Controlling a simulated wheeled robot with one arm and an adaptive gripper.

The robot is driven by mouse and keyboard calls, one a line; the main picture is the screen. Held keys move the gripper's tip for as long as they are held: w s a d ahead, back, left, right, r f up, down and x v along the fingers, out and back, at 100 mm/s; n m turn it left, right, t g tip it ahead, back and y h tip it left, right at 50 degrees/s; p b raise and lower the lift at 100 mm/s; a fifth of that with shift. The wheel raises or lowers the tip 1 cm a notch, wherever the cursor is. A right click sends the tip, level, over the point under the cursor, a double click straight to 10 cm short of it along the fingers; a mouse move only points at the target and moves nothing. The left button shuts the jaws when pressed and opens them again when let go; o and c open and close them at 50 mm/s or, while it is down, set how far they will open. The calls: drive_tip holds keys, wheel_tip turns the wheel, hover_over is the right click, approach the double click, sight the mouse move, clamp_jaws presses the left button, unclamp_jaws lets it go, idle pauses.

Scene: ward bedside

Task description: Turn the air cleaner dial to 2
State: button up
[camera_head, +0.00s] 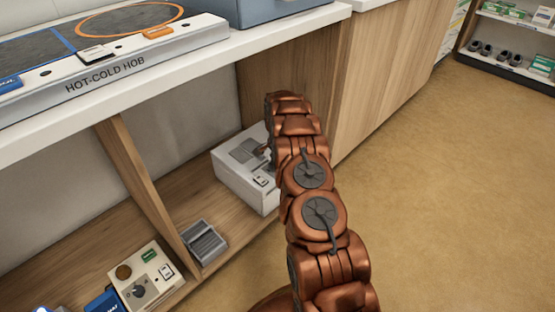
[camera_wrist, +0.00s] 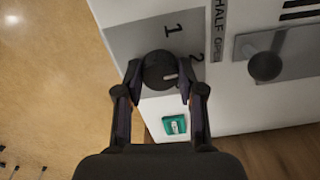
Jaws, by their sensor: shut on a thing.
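The air cleaner, a white box (camera_head: 240,180), stands on the low shelf under the counter. Its dark round dial (camera_wrist: 158,65) sits on a grey panel marked 1 (camera_wrist: 172,30) and 2 (camera_wrist: 196,58). A short pale mark on the dial lies right of its middle, on the side of the 2; its exact alignment with the 2 is unclear. My gripper (camera_wrist: 160,80) is shut on the dial, one finger on each side. In the head view my arm hides the gripper and dial.
Beside the dial is a black knob (camera_wrist: 265,66) on a grey plate, near a HALF OPEN label. A green-and-white sticker (camera_wrist: 175,126) is close below the fingers. The counter (camera_head: 200,58) overhangs the shelf, and a wooden divider (camera_head: 145,185) stands left. Floor on the right is clear.

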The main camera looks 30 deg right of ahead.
drive_tip(key=shift+m+p, duration=0.35)
drive_tip(key=shift+m, duration=0.15)
drive_tip(key=o, duration=1.1)
drive_tip(key=shift+o, duration=0.2)
drive_tip(key=shift+r, duration=0.15)
wheel_tip(320, 180, up, 12)
idle(0.4)
